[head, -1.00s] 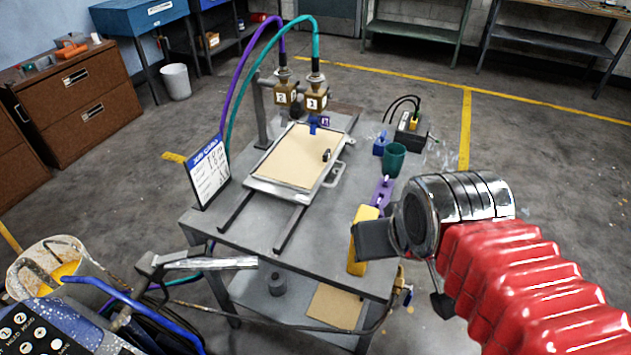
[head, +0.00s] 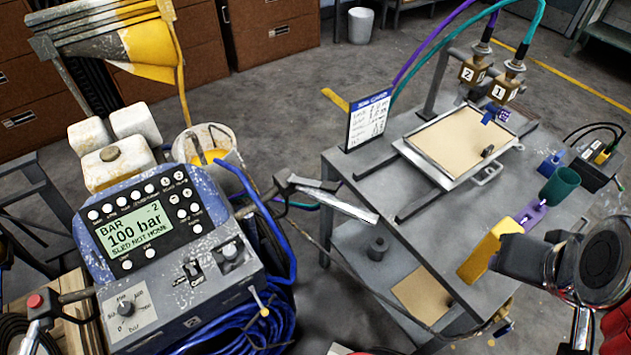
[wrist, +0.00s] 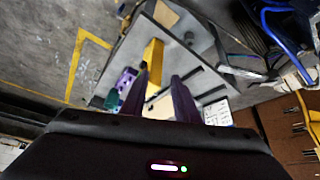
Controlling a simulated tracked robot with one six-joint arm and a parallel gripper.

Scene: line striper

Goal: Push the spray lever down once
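A bare metal lever (head: 335,202) with a grey grip end sticks out between the striper and the steel table in the head view. I take it for the spray lever, but no label shows on it. It slopes slightly down to the right. My gripper (head: 508,254) is at the right of the head view, over the table's near right corner and well away from the lever. In the wrist view my gripper (wrist: 160,82) has its two dark fingers apart with nothing held. The striper's panel (head: 135,232) reads "100 bar" and "SLED NOT HOME".
Two numbered spray heads (head: 490,80) stand behind the board. Blue hose (head: 245,330) coils below the panel.

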